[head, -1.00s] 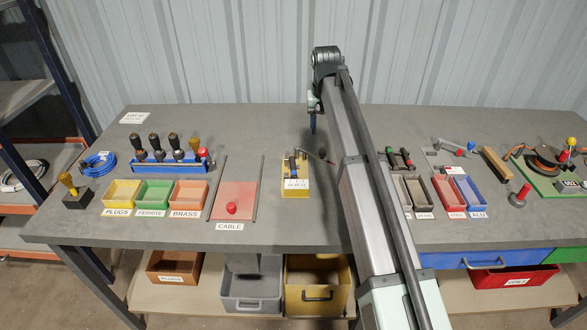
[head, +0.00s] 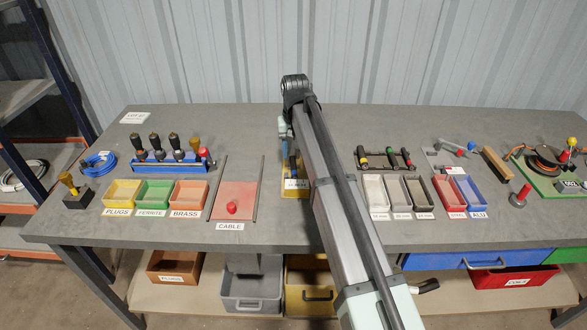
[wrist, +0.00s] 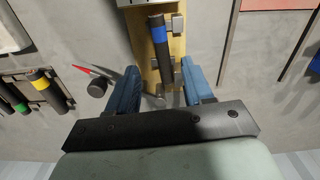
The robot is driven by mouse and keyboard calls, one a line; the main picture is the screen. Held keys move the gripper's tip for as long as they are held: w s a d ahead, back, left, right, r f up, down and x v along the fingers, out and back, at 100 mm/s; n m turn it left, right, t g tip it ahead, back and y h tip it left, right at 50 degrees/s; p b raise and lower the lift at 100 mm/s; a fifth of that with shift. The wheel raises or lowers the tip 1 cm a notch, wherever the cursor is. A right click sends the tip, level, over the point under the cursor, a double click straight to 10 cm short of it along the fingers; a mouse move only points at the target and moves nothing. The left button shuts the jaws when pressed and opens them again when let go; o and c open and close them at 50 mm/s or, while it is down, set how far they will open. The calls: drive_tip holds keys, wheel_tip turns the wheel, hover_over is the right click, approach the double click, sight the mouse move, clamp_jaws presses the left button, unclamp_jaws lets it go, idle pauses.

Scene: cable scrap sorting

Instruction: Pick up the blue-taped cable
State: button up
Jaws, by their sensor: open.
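The blue-taped cable (wrist: 158,45) is a short black piece with a blue band. In the wrist view it lies on a yellow stand (wrist: 137,50), against grey blocks. My gripper (wrist: 160,70) is open, with one blue finger on each side of the cable's lower part. I see no finger clearly touching it, and I cannot tell the height left between them. In the head view the yellow stand (head: 299,194) is partly hidden behind my arm, and the gripper (head: 286,148) hangs over its back.
A rack (head: 385,166) holding cables with other tape colours stands to the right in the head view. A pointed tool with a red end (wrist: 92,72) lies beside the stand in the wrist view. The red cable plate (head: 235,196) is to the left.

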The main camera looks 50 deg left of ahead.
sight(294, 167)
drive_tip(key=shift+s+f, duration=0.2)
drive_tip(key=shift+f, duration=2.6)
clamp_jaws()
